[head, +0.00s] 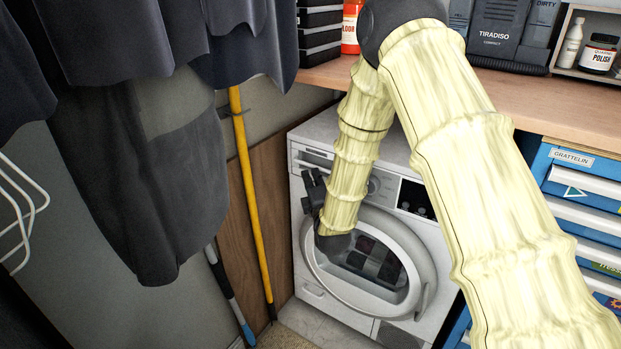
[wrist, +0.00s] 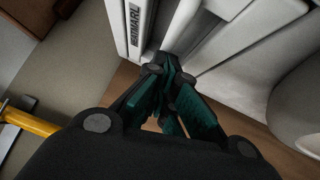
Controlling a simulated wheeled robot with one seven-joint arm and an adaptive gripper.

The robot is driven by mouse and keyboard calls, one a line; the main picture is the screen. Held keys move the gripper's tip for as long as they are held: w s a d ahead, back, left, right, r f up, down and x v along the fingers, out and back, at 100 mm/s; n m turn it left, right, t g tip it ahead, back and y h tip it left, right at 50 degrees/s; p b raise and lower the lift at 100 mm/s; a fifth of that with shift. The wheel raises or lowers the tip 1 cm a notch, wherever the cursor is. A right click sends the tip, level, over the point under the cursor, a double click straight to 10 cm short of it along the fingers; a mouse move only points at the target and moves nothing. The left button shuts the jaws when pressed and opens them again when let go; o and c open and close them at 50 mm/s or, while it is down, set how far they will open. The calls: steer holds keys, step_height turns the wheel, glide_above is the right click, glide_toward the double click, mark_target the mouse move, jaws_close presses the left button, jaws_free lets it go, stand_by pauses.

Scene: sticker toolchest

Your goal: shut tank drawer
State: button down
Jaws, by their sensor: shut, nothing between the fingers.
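The white front-loading machine (head: 296,215) stands under the worktop. Its tank drawer (head: 312,158) is at the top left of the front, partly hidden by my arm. In the wrist view, a pale front panel with a label reading HEATMARU (wrist: 133,22) stands at the top, with a dark gap to its right. I cannot tell how far the drawer is out. My gripper (head: 311,186) is in front of the machine's left side, just below the drawer. In the wrist view my gripper (wrist: 166,78) is shut and empty, its fingertips close to the white front.
The round door (head: 419,262) is below and right of my gripper. A yellow pole (head: 250,190) leans left of the machine, and dark clothes (head: 160,180) hang further left. A blue drawer chest (head: 575,195) stands right. Bare floor shows in front.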

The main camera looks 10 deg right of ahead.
steer(key=s+a+f, duration=0.2)
steer(key=s+a, duration=0.1)
steer(key=s, duration=0.9)
steer(key=s+d+f+m+g, duration=0.2)
steer(key=s+f+m+g, duration=0.3)
steer(key=f, duration=0.6)
steer(key=s+d+f+m+g, duration=0.1)
steer(key=s+f+m+g, duration=0.2)
steer(key=s+f, duration=0.65)
steer(key=s+d+f+m+g, duration=0.2)
steer(key=s+f+m+g, duration=0.6)
steer(key=s+f, duration=0.75)
steer(key=s+m+g, duration=0.3)
steer(key=s, duration=0.9)
step_height(320, 180, up, 19)
steer(key=p, duration=2)
steer(key=shift+s+m+g+y, duration=0.3)
steer(key=shift+s, duration=0.15)
